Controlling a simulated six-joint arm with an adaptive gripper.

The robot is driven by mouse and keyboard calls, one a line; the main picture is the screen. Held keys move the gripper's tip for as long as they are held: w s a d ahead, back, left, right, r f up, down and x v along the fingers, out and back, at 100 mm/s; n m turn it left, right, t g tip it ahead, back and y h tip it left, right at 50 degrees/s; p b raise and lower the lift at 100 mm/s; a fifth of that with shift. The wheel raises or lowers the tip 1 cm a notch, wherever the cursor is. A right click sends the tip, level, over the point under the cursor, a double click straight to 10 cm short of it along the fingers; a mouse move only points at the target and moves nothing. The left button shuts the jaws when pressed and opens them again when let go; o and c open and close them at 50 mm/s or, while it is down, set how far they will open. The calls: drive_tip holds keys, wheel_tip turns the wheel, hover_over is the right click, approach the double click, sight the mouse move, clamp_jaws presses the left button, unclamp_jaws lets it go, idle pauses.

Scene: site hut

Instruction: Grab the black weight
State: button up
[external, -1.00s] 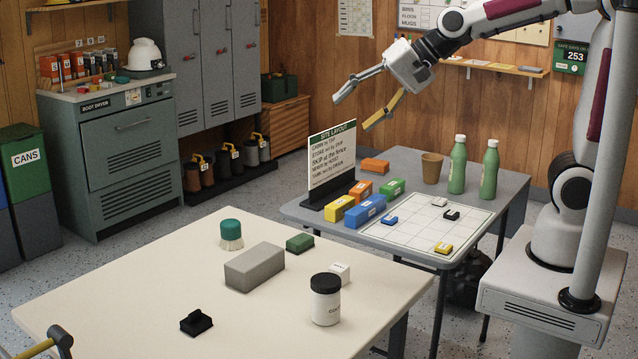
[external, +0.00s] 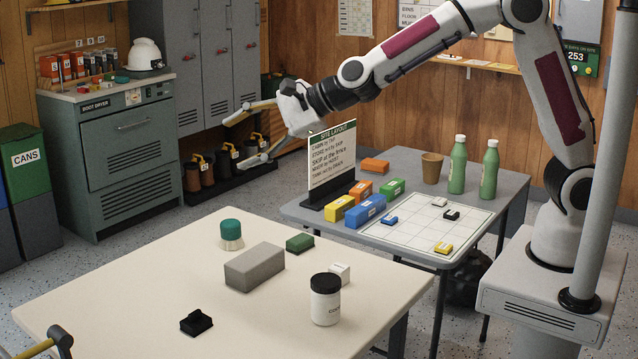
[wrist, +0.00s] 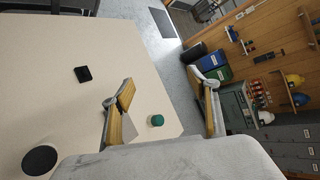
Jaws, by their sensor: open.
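The black weight (external: 196,322) is a small dark block with a raised knob. It lies near the front left of the cream table in the external view, and it also shows in the wrist view (wrist: 83,74) as a dark square on the table top. My gripper (external: 246,139) is open and empty. It is in the air beyond the far side of the cream table, well apart from the weight. In the wrist view its two fingers (wrist: 165,108) are spread wide, with the weight to the left of them.
On the cream table (external: 120,280) stand a grey brick (external: 254,267), a green-topped brush (external: 231,234), a green block (external: 299,242), a white cube (external: 340,273) and a black-lidded jar (external: 325,300). A sign (external: 332,160) and bottles (external: 458,165) stand on the grey table. Table space around the weight is clear.

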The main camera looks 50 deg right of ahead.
drive_tip(key=w+a+f+m, duration=0.3)
drive_tip(key=a+f+m, duration=0.2)
drive_tip(key=a+f, duration=0.2)
drive_tip(key=m+t+h, duration=0.2)
drive_tip(key=m+h, duration=0.2)
drive_tip(key=m, duration=0.4)
hover_over(195, 315)
drive_tip(key=s, duration=0.2)
wheel_tip(195, 315, down, 16)
drive_tip(key=r, duration=0.1)
drive_tip(key=s+f+m, duration=0.1)
drive_tip(key=f, duration=0.2)
drive_tip(key=s+f+m+h, duration=0.1)
drive_tip(key=s+f+m, duration=0.1)
drive_tip(key=f, duration=0.1)
drive_tip(key=s+f+m, duration=0.1)
drive_tip(key=f, duration=0.3)
drive_tip(key=shift+s+a+m+t+h, duration=0.2)
drive_tip(key=shift+m+t+h, duration=0.1)
drive_tip(key=shift+m+t, duration=0.1)
drive_tip(key=shift+x, duration=1.3)
drive_tip(key=shift+w+d+f, duration=0.1)
